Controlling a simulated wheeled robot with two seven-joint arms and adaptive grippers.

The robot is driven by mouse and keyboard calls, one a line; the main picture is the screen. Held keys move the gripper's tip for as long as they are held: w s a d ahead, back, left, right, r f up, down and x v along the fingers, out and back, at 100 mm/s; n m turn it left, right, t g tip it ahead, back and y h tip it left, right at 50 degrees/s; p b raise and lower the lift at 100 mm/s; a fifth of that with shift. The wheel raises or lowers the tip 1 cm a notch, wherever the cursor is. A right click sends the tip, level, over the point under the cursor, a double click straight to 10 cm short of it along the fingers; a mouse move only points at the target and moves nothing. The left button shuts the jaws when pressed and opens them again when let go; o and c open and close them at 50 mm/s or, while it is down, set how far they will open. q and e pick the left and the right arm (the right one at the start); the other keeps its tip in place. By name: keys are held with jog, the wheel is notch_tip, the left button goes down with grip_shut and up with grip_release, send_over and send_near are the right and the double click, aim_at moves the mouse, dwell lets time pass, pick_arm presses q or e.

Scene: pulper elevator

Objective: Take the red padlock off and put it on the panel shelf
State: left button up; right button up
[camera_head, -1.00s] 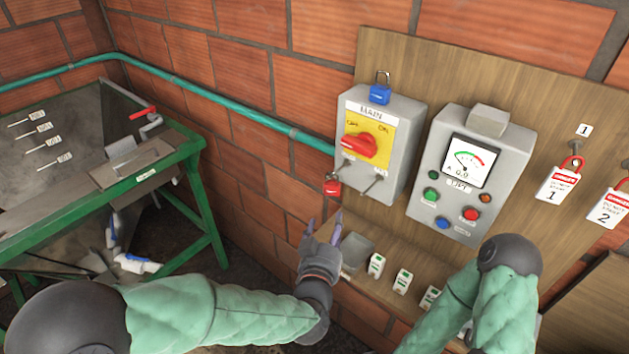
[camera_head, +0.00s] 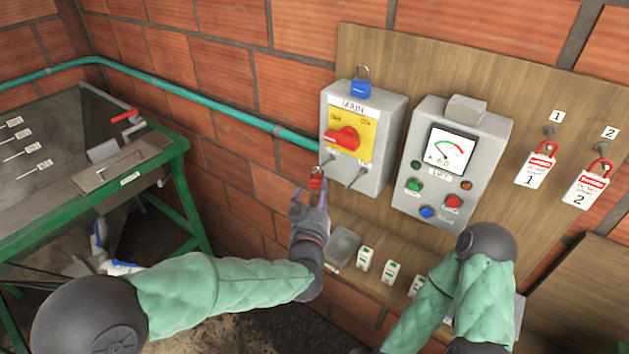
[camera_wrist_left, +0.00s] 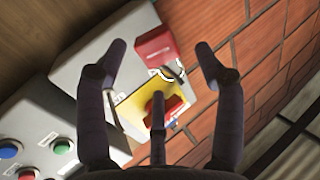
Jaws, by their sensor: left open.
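The red padlock (camera_head: 317,183) hangs at the lower left of the grey MAIN switch box (camera_head: 386,146), below the red rotary handle on its yellow plate. My left gripper (camera_head: 310,196) is raised just under and around the padlock in the head view. In the left wrist view the fingers of my left gripper (camera_wrist_left: 165,68) are spread, with the red padlock (camera_wrist_left: 155,46) showing beyond and between their tips. I cannot tell whether a finger touches it. The panel shelf (camera_head: 378,286) runs along the bottom of the wooden panel. My right gripper is hidden behind its forearm.
A blue padlock (camera_head: 361,89) sits on top of the MAIN box. A grey box with a dial (camera_head: 447,155) stands to its right. Tags 1 (camera_head: 536,169) and 2 (camera_head: 586,192) hang further right. A small grey tray (camera_head: 344,246) and several white-green blocks occupy the shelf.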

aim_at(317, 177)
pick_arm(q)
jog(key=shift+w, duration=1.05)
jog(key=c, duration=1.3)
jog(key=shift+r, duration=0.15)
